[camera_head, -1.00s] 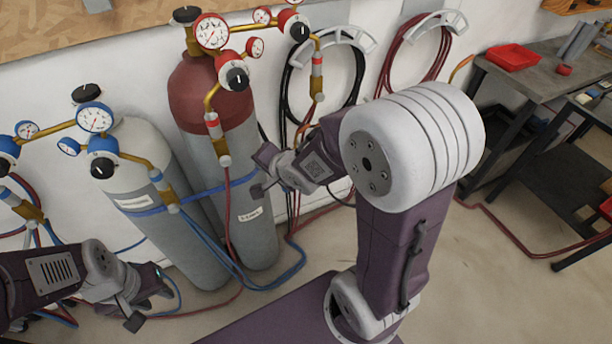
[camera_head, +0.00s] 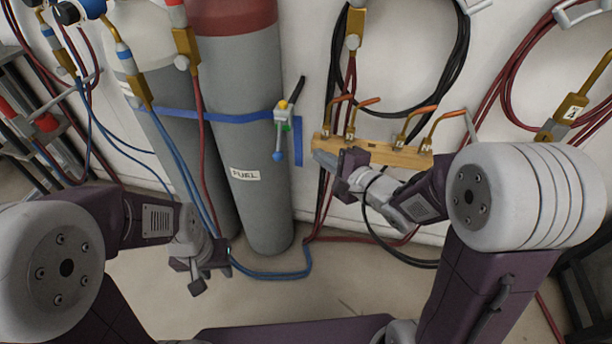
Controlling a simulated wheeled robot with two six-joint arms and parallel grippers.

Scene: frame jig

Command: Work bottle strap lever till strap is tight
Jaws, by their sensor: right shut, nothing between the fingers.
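A blue strap (camera_head: 228,117) runs across the grey gas cylinders. On the red-topped cylinder (camera_head: 245,155), labelled FUEL, it meets a strap lever (camera_head: 283,125) with a black handle up top, yellow and green parts, and a blue knob at its lower end. A blue strap end hangs to its right. My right gripper (camera_head: 322,158) is shut and empty, to the right of the lever and apart from it, in front of the wooden torch rack. My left gripper (camera_head: 210,274) is low in front of the cylinders, open, with nothing seen between its fingers.
The wooden rack (camera_head: 385,154) holds several copper torch tips on the wall. Black hose (camera_head: 452,60) and red hose coils hang above it. Blue and red hoses (camera_head: 275,275) drape to the floor near the cylinders. Floor in front is mostly clear.

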